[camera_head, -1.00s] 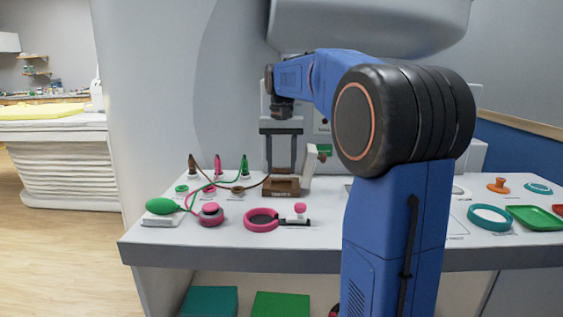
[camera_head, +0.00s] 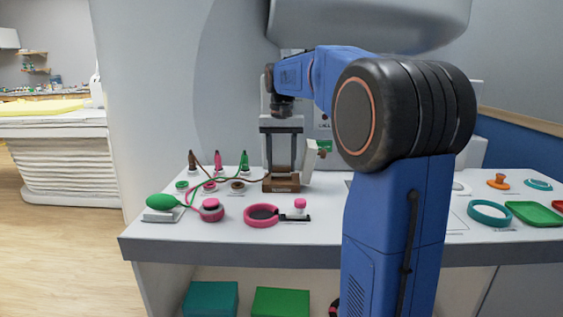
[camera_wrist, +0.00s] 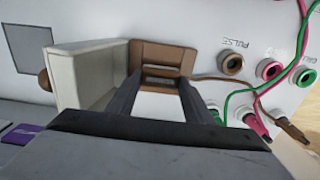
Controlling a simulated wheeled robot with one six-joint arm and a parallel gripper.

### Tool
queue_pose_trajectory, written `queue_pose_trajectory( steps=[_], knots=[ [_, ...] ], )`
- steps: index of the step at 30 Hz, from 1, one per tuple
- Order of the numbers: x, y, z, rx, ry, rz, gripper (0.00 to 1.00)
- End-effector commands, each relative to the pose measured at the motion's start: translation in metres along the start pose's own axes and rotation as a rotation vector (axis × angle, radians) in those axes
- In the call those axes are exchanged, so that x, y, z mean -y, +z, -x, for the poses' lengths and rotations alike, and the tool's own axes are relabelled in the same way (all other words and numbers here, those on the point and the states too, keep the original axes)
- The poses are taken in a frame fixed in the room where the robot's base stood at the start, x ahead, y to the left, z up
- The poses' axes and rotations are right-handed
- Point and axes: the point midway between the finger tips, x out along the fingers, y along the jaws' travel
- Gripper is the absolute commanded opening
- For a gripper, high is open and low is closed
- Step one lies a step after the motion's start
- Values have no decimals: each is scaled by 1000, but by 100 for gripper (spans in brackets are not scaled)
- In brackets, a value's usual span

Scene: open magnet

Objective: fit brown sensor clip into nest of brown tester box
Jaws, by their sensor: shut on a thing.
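The brown tester box (camera_head: 281,187) stands on the table below my gripper (camera_head: 281,170), and its pale lid (camera_head: 310,165) stands open at its right. In the wrist view the box (camera_wrist: 165,52) lies straight ahead, with the lid (camera_wrist: 85,75) at left. My gripper (camera_wrist: 161,84) is shut on the brown sensor clip (camera_wrist: 160,73), with a finger on either side. The fingertips are down at the box's nest. The clip is mostly hidden, so I cannot tell whether it is seated. A brown lead (camera_wrist: 208,78) runs from there toward the brown socket (camera_wrist: 232,63).
Pink and green sockets, leads and upright plugs (camera_head: 218,163) crowd the table left of the box. A green bulb (camera_head: 163,202) and a pink ring (camera_head: 262,214) lie in front. A teal ring (camera_head: 489,213) and green tray (camera_head: 535,213) are at right.

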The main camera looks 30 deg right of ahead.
Motion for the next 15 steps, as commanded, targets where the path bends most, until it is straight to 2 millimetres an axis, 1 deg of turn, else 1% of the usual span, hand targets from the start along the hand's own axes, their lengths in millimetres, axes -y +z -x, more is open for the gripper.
queue_pose_trajectory(
  steps=[15],
  knots=[
    [0,0,-9,1,0,0,24]
  ],
)
